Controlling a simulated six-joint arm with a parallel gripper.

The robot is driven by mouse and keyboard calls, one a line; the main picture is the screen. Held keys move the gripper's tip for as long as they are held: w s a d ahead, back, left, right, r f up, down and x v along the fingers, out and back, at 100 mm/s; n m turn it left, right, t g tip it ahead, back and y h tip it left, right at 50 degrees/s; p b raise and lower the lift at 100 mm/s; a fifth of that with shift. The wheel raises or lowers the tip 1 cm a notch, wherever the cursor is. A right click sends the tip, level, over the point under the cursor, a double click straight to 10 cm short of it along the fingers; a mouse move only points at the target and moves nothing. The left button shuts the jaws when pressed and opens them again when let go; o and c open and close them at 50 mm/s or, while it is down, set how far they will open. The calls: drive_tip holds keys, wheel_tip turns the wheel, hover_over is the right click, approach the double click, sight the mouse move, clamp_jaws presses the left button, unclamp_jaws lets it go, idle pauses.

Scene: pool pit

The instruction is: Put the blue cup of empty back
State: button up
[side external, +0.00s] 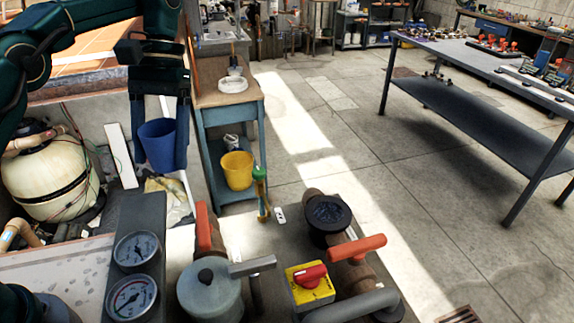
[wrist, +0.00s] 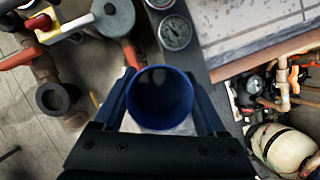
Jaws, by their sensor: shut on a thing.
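The blue cup (side external: 158,146) is upright in the side external view, held in the air left of the wooden-topped stand. My gripper (side external: 160,160) is shut on it, with one dark finger on each side. In the wrist view the blue cup (wrist: 160,99) shows its round mouth between the two fingers of my gripper (wrist: 163,100). Its inside is dark, and I see no contents in it. The cup's underside is hidden in the wrist view.
A blue stand (side external: 228,100) holds a yellow bucket (side external: 238,170) on its lower shelf. Gauges (side external: 134,294), red-handled pipes (side external: 356,248) and a yellow switch box (side external: 309,287) fill the front. A cream tank (side external: 52,178) stands at left.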

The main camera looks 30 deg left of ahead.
drive_tip(key=w+d+f+n+t+h, duration=0.2)
drive_tip(key=w+d+f+n, duration=0.25)
drive_tip(key=d+n, duration=0.3)
drive_tip(key=w+d+f+n+t+h, duration=0.2)
drive_tip(key=w+d+f+n, duration=0.25)
drive_tip(key=d+n, duration=0.3)
drive_tip(key=d+f+n, duration=0.1)
drive_tip(key=d+f, duration=0.1)
drive_tip(key=f, duration=0.1)
drive_tip(key=s+d+f, duration=0.1)
drive_tip(key=f, duration=0.2)
drive_tip(key=d+f+n+t, duration=0.1)
drive_tip(key=d+f, duration=0.1)
drive_tip(key=f, duration=0.1)
drive_tip(key=shift+s+d+f+n+y, duration=0.3)
drive_tip(key=shift+s+f, duration=0.05)
drive_tip(key=shift+w+f, duration=0.1)
drive_tip(key=shift+f, duration=2.5)
drive_tip(key=shift+f, duration=0.1)
drive_tip(key=o, duration=1.4)
